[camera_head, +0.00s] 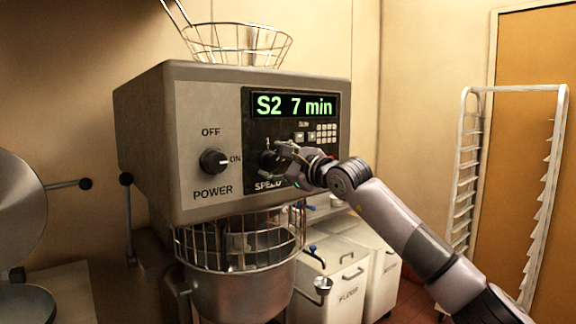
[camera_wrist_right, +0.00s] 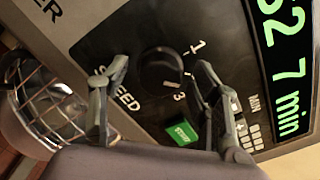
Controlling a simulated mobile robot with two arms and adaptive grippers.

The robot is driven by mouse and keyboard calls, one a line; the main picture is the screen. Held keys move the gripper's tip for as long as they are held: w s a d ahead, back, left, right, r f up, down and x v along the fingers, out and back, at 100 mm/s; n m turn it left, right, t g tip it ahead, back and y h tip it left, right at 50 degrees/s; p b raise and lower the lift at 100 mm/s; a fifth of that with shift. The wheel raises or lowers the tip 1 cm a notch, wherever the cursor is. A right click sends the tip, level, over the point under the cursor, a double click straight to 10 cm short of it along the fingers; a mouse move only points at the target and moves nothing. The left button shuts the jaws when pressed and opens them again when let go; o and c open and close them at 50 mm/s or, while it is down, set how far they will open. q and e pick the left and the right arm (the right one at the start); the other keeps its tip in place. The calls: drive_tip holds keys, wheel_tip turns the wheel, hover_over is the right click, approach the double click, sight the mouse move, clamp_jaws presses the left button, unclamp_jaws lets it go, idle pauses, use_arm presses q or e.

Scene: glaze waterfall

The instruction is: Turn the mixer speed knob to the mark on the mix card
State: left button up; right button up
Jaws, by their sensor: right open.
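The mixer (camera_head: 190,90) has a black panel with a green display (camera_head: 295,106) reading "S2 7 min". The round black speed knob (camera_wrist_right: 160,70) shows in the right wrist view, beside a "1" and a "3"; its exact setting is hard to read. In the head view my gripper partly hides it. My right gripper (camera_head: 279,149) is open in front of the panel. In the wrist view its two fingers (camera_wrist_right: 160,68) stand on either side of the knob, with visible gaps. Contact cannot be told. I see no separate mix card. My left gripper is out of view.
The power knob (camera_head: 214,162) is left of the panel. A green button (camera_wrist_right: 181,133) lies near the speed knob. Below are the wire guard (camera_head: 240,243) and the bowl (camera_head: 238,295). White bins (camera_head: 340,268) and a rack (camera_head: 464,150) stand to the right.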

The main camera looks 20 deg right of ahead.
drive_tip(key=v, duration=1.1)
drive_tip(key=shift+s+d, duration=0.15)
drive_tip(key=shift+s, duration=0.2)
